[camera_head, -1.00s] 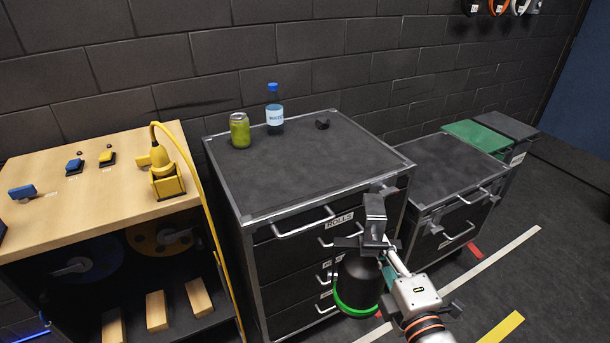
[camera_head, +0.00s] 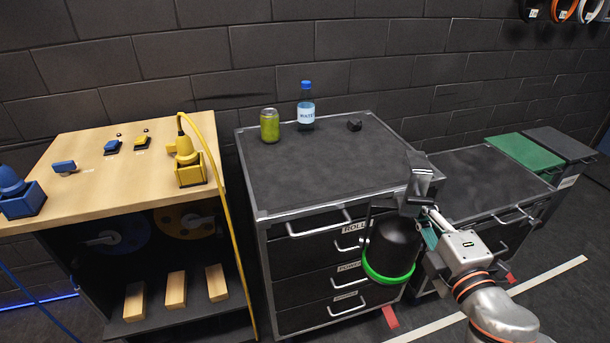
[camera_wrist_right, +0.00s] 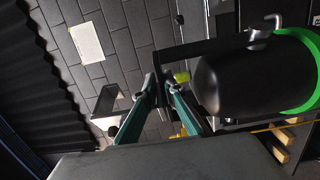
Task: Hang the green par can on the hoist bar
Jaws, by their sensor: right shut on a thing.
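The green par can (camera_head: 391,243) is a black lamp body with a bright green ring at its lower end. It hangs in front of the black drawer case in the head view. My right gripper (camera_head: 426,208) is shut on its bracket or clamp at the top. In the right wrist view the par can (camera_wrist_right: 245,82) lies at the right, with its green ring at the far right edge. The right gripper's teal fingers (camera_wrist_right: 160,82) meet at the dark bracket there. My left gripper is not in view. I see no hoist bar that I can make out for certain.
A black drawer case (camera_head: 320,172) carries a green can (camera_head: 269,126), a water bottle (camera_head: 306,108) and a small black block (camera_head: 354,125). A lower black case (camera_head: 475,180) stands right.

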